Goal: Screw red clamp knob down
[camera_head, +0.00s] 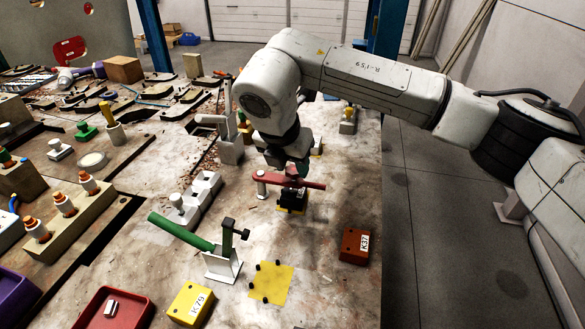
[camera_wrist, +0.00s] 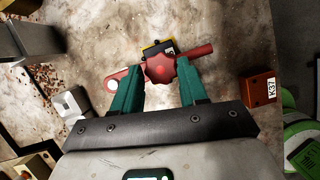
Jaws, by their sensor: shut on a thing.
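The red clamp knob (camera_wrist: 160,69) is a lobed knob on top of a red clamp arm (camera_wrist: 200,51). In the head view the red arm (camera_head: 312,185) lies roughly level over a black and yellow block (camera_head: 292,202) on the bench. A pale round post (camera_head: 262,184) stands at the arm's left end. My gripper (camera_wrist: 159,66) points down with its green fingers on either side of the knob, shut on it. In the head view my gripper (camera_head: 290,166) hides most of the knob. The knob's thread and underside are hidden.
A green-handled clamp (camera_head: 180,232) stands left of my gripper in the head view. An orange-red K37 block (camera_head: 354,246), a yellow K79 block (camera_head: 190,304) and a yellow plate with black pegs (camera_head: 270,282) are nearer. The bench's right edge lies beyond the K37 block.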

